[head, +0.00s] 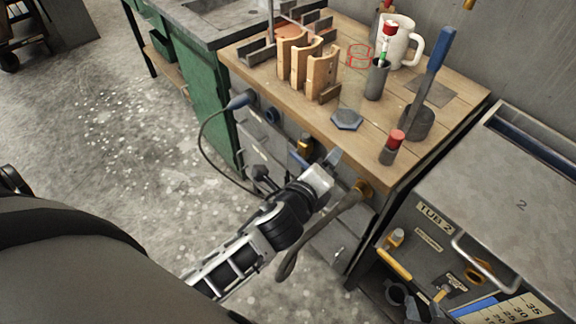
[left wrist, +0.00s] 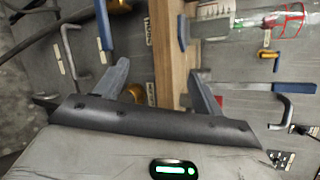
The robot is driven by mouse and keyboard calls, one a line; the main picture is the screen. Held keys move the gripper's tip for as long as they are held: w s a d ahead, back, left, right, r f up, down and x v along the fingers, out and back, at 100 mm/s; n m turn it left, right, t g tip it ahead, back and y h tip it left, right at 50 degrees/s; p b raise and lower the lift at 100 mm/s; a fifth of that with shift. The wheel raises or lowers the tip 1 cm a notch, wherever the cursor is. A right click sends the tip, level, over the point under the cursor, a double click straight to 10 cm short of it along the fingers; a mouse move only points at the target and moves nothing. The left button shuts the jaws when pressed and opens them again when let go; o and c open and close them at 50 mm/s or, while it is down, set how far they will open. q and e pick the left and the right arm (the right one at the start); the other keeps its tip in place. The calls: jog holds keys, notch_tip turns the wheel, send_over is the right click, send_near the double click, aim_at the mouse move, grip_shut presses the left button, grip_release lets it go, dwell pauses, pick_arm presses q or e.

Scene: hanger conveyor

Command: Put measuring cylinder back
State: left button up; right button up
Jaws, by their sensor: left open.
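The measuring cylinder stands upright on the wooden bench, with a blue hexagonal base (head: 347,119), a clear body that is hard to see, and a red ring guard (head: 360,55). In the left wrist view it lies sideways in the picture at the top right, with a clear graduated body (left wrist: 240,22) and red guard (left wrist: 291,20). My left gripper (left wrist: 158,90) is open and empty; the bench edge shows between its fingers, with the cylinder off to one side.
The bench (head: 300,97) holds wooden blocks (head: 308,62), a white mug (head: 400,45), a grey holder (head: 377,80), a blue-handled tool (head: 440,50) and a red-capped grey piece (head: 392,148). A grey cabinet (head: 500,190) stands at the right. A cable (head: 205,135) hangs in front of the drawers.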

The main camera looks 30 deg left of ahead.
pick_arm(q)
jog(key=s+f+n+g+h, duration=0.1)
jog(key=s+f+n, duration=0.4)
jog(key=n, duration=0.5)
jog(key=s+a+f+n+g+h, duration=0.1)
jog(key=s+f+n, duration=0.3)
jog(key=s+n, duration=0.5)
jog(key=shift+s+a+f+n+g+h, duration=0.35)
jog(key=shift+n+g+h, duration=0.15)
jog(key=shift+n+g, duration=0.35)
